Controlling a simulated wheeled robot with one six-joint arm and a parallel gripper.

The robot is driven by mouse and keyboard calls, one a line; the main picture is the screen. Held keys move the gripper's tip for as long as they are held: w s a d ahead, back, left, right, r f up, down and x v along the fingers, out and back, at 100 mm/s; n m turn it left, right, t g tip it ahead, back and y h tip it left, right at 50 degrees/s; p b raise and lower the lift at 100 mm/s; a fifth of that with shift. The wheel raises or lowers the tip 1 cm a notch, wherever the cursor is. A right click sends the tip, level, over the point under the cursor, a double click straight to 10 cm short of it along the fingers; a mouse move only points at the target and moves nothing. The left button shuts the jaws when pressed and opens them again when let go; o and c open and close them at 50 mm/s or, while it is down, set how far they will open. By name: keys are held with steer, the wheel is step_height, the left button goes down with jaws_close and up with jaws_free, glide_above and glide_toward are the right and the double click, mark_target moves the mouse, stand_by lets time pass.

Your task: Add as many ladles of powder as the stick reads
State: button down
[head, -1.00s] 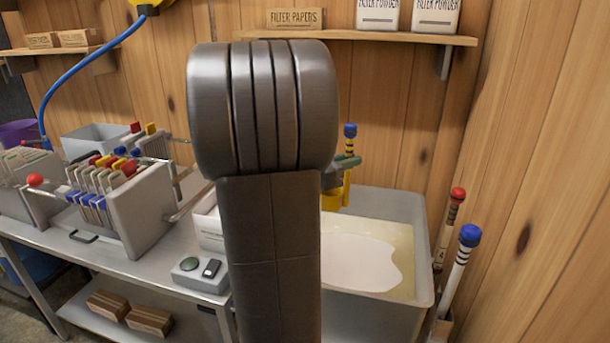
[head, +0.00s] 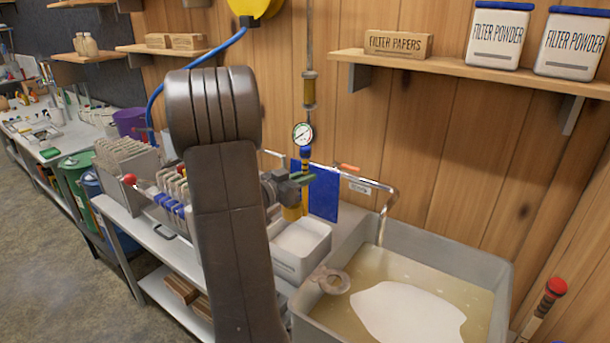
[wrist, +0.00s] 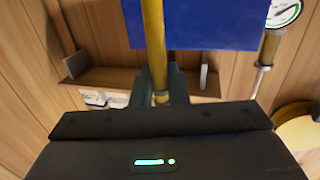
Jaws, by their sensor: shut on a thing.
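My gripper (head: 290,186) is shut on a yellow stick (head: 305,165) with black bands and a blue knob, held up behind my arm. In the wrist view the yellow stick (wrist: 153,40) runs upward from between the dark jaws. A wider yellow part shows just below the gripper; its shape is partly hidden. A white bin (head: 290,268) with pale contents, likely powder, stands to the right of my arm. A grey tub (head: 500,268) holds cloudy yellowish liquid with a white patch on it. A beige round piece (head: 330,280), possibly a ladle, sits at the tub's left edge.
A pipe spout (head: 388,192) pours into the tub. A gauge (head: 302,133) and a blue panel (head: 322,190) are behind the gripper. Filter powder containers (head: 498,38) stand on the wall shelf. A red-knobbed banded stick (head: 546,300) is at right. The filter press (head: 170,190) is at left.

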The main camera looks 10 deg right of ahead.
mark_target(304, 194)
step_height(304, 194, down, 5)
steer(key=b, duration=0.4)
steer(key=shift+f+b, duration=0.15)
steer(key=shift+b, duration=0.15)
step_height(304, 194, down, 12)
steer(key=b, duration=0.7)
steer(key=shift+s, duration=0.2)
steer(key=shift+s+f, duration=0.1)
steer(key=shift+f, duration=0.2)
steer(key=shift+r, duration=0.15)
step_height(304, 194, up, 16)
steer(key=p, duration=1.3)
steer(key=shift+w+r+p, duration=0.15)
steer(key=shift+w+p, duration=0.1)
steer(key=shift+p, duration=0.05)
steer(key=shift+d, duration=0.1)
stand_by(0.5)
